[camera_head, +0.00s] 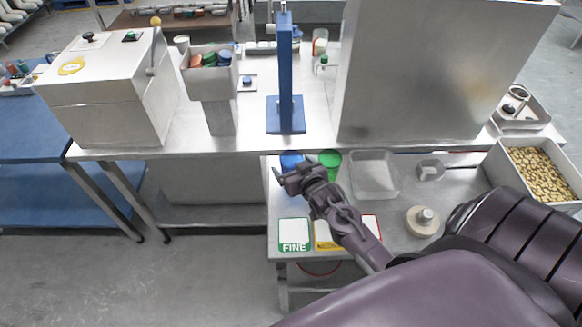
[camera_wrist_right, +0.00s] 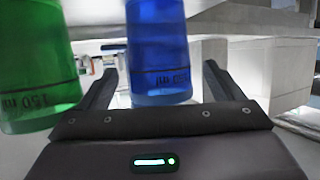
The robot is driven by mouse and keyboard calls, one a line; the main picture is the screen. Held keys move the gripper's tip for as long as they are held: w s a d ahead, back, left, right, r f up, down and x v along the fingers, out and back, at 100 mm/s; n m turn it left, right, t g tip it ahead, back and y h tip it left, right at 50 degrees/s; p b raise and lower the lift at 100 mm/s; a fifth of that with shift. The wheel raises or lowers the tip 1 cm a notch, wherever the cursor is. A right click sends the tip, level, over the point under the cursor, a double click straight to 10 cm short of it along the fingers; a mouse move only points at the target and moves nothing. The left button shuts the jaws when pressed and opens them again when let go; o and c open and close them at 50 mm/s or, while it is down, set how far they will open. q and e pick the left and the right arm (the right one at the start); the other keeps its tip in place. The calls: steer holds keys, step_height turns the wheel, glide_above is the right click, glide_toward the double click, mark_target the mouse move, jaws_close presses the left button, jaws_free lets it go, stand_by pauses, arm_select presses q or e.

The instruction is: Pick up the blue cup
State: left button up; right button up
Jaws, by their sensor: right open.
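The blue cup (camera_head: 290,160) stands on the lower metal table beside the green cup (camera_head: 330,158). My right gripper (camera_head: 287,176) is at the near side of the blue cup and hides its lower part in the head view. In the right wrist view, the blue cup (camera_wrist_right: 160,50) appears between the two spread fingers of the right gripper (camera_wrist_right: 162,85), with a gap visible on each side. The green cup (camera_wrist_right: 38,65) is just outside the left finger there. The right gripper is open. My left gripper is not in view.
A clear tray (camera_head: 375,190) and a small clear container (camera_head: 430,171) stand right of the cups. A bin of beans (camera_head: 543,170) is at the far right. A FINE label card (camera_head: 294,235) lies near the front edge. The raised metal shelf (camera_head: 190,140) runs behind.

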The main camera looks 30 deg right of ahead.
steer(key=shift+x, duration=1)
steer(key=c, duration=1)
steer(key=shift+c, duration=0.4)
steer(key=shift+r, duration=0.15)
